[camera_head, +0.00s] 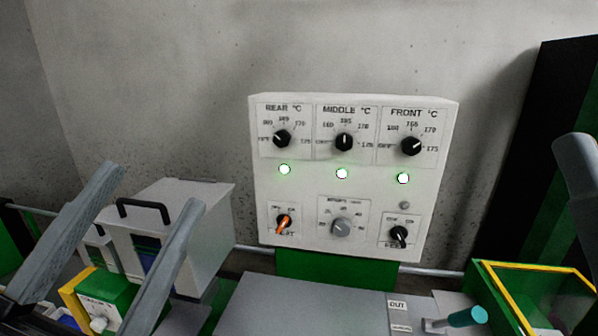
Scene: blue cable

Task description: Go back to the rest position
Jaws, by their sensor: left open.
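My left gripper (155,187) is at the lower left with its two long grey fingers spread apart and pointing up. It is open, and nothing is seen between its fingertips. Behind the fingers stands a light grey box with a black handle (145,208), partly covered by them. I see no clear right gripper. A grey rounded piece (575,175) cuts in at the right edge, and I cannot tell what it is. No blue cable shows in this view.
A white control panel (355,190) with several knobs and 3 lit lamps stands in the middle. A grey surface (300,305) lies before it. A teal-ended handle (467,316) and a yellow-framed green box (540,290) are at the lower right. A green-and-yellow block (105,295) is lower left.

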